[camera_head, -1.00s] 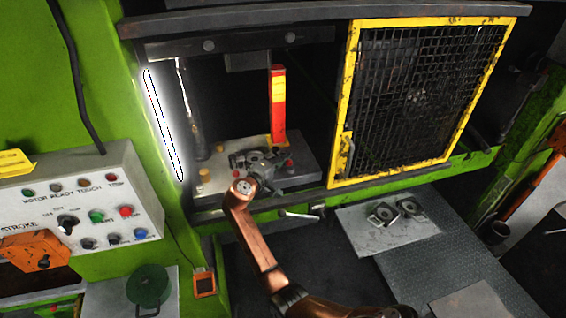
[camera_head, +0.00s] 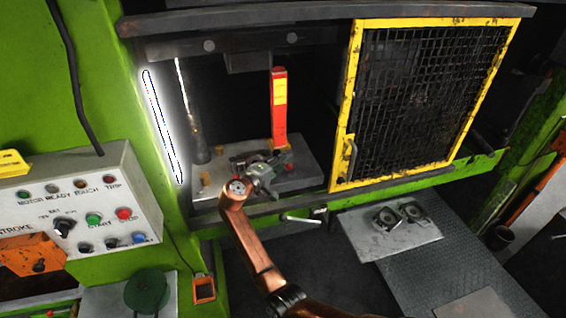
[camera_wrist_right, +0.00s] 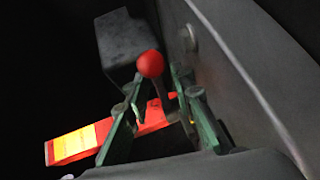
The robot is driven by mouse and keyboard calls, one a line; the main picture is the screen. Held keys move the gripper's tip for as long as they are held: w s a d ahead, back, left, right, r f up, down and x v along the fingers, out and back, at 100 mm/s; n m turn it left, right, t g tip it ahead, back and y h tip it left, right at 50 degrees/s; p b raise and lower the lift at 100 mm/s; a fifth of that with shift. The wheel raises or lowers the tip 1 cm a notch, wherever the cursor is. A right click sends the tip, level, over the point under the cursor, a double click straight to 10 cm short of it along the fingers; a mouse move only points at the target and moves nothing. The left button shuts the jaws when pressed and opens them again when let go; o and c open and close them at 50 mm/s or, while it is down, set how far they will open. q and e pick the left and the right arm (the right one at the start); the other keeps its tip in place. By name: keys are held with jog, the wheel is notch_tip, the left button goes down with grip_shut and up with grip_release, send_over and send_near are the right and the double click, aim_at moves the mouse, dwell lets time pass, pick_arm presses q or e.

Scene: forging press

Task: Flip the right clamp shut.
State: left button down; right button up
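My right gripper (camera_head: 270,170) is over the press bed (camera_head: 305,178), at the end of my copper arm. In the wrist view my right gripper (camera_wrist_right: 153,88) has its two green fingers apart. A red ball knob (camera_wrist_right: 150,64) on a dark stem shows between the finger ends; whether either finger touches it I cannot tell. A red knob (camera_head: 289,166) shows just right of the gripper in the head view. The gripper covers much of the clamp area, so the clamp's position is unclear. My left gripper is not in view.
A red and yellow post (camera_head: 279,105) stands behind the gripper. A yellow-framed mesh guard (camera_head: 348,110) is to the right. A control panel (camera_head: 80,190) is at left. A plate with dark parts (camera_head: 425,238) lies lower right.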

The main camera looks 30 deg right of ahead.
jog(key=v, duration=1.2)
jog(key=shift+r, duration=0.1)
jog(key=shift+c, duration=0.2)
